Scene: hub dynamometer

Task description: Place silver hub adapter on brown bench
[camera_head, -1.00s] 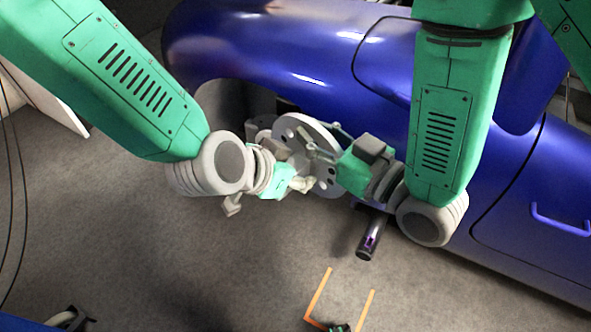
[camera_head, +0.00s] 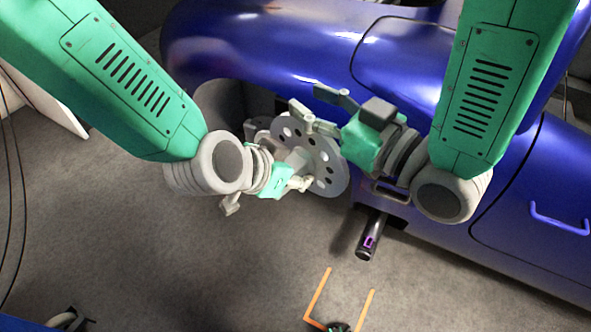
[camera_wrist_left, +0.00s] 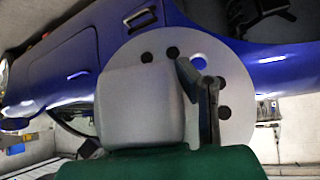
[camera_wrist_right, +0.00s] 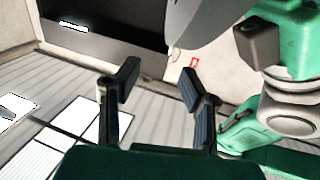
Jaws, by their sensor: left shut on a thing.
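The silver hub adapter (camera_head: 327,163) is a round disc with several holes, in front of the blue car's wheel arch in the head view. My left gripper (camera_head: 299,178) is shut on it from the lower left. In the left wrist view the disc (camera_wrist_left: 235,112) stands behind the fingers and a grey block-like part (camera_wrist_left: 140,108). My right gripper (camera_head: 312,108) is at the disc's upper right in the head view. In the right wrist view its two fingers (camera_wrist_right: 158,100) are apart with nothing between them. The brown bench is not identifiable in these views.
The blue car (camera_head: 290,55) fills the back and right, close behind both grippers. A dark cylinder (camera_head: 372,238) sticks out below the car's side. The grey floor (camera_head: 200,265) at lower left is open.

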